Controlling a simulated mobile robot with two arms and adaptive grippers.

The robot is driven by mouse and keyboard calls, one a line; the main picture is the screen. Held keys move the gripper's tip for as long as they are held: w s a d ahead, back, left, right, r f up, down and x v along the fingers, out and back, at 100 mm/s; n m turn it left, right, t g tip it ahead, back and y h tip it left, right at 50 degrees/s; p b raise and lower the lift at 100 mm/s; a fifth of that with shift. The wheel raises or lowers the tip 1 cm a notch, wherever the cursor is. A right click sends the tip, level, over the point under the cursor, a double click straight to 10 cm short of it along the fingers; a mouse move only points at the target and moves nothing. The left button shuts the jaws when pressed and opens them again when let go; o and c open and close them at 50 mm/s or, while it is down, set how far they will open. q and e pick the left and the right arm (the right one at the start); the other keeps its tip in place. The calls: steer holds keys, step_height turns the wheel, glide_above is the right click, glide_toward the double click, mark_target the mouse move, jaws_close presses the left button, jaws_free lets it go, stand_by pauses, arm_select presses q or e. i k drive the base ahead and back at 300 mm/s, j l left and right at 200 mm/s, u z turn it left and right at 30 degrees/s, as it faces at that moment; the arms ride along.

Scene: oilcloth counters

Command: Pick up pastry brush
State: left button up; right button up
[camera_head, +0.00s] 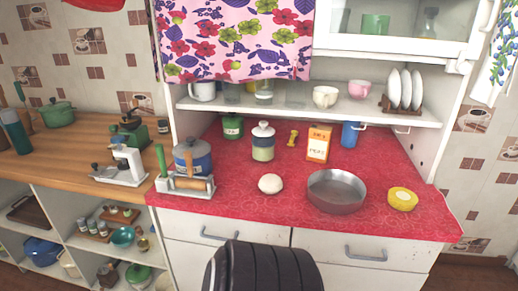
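I cannot pick out a pastry brush for certain. An upright green handle (161,160) stands at the left end of the red counter, by a holder with a rolling pin (190,184); it may be the brush, but its lower end is hidden or too small to tell. Neither of my grippers shows in the head view.
The red counter (240,208) carries a blue pot (193,155), a pale dough ball (271,184), a round metal pan (337,190) and a yellow round item (403,199). A jar (263,142) and a box (318,143) stand behind. The front strip is mostly clear.

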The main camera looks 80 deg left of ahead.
mark_target(159, 148)
steer(key=u, duration=3.45)
steer(key=z, duration=1.8)
steer(key=u, duration=1.3)
